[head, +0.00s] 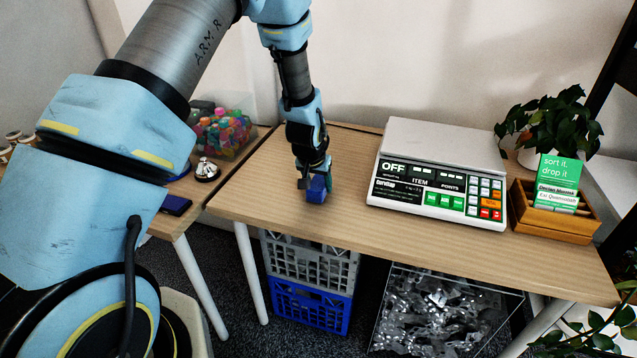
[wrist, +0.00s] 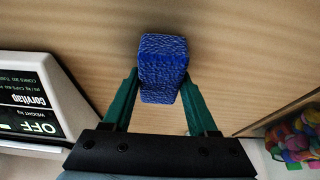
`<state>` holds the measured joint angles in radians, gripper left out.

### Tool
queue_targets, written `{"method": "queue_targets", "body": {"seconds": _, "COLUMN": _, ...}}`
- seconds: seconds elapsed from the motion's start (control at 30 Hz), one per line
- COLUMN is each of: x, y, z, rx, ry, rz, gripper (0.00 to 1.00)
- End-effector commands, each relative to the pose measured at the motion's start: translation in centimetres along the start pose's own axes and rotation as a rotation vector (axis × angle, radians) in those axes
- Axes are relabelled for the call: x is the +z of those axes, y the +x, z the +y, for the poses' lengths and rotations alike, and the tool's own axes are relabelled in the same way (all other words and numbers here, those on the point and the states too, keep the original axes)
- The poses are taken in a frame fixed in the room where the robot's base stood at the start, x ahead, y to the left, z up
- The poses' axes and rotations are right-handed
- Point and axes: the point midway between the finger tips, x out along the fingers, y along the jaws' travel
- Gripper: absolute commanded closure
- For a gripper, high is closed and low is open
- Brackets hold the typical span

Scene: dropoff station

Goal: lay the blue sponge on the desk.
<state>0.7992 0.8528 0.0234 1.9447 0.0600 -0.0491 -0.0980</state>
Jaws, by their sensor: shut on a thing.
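The blue sponge (head: 316,189) is a small blue block between the fingers of my gripper (head: 318,180), over the left part of the wooden desk (head: 290,150). In the wrist view the sponge (wrist: 162,65) shows a rough blue surface and sits between the green fingertips of my gripper (wrist: 160,85), which are shut on it. The wood of the desk (wrist: 225,40) fills the background there. I cannot tell whether the sponge touches the desk or is held just above it.
A white scale (head: 437,175) with a keypad stands right of my gripper. A wooden box with cards (head: 553,213) and a plant (head: 550,125) are farther right. A clear bin of colourful items (head: 222,130) is at the left. Bare desk lies around my gripper.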

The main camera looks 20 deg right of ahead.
Motion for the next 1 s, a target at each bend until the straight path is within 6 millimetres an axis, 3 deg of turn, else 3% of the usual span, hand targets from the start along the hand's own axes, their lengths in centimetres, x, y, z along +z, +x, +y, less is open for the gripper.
{"method": "queue_targets", "body": {"seconds": 0.2, "x": 0.2, "y": 0.4, "z": 0.0, "rx": 0.0, "ry": 0.0, "rz": 0.0, "gripper": 0.86}}
{"method": "queue_targets", "body": {"seconds": 0.23, "x": 0.1, "y": 0.3, "z": 0.0, "rx": 0.0, "ry": 0.0, "rz": 0.0, "gripper": 0.39}}
{"method": "queue_targets", "body": {"seconds": 0.47, "x": 0.1, "y": 0.3, "z": 0.0, "rx": 0.0, "ry": 0.0, "rz": 0.0, "gripper": 0.13}}
{"method": "queue_targets", "body": {"seconds": 0.77, "x": 0.0, "y": 0.1, "z": 0.0, "rx": 0.0, "ry": 0.0, "rz": 0.0, "gripper": 0.11}}
{"method": "queue_targets", "body": {"seconds": 1.0, "x": -0.1, "y": -2.5, "z": 0.0, "rx": 0.001, "ry": 0.0, "rz": 0.004, "gripper": 0.11}}
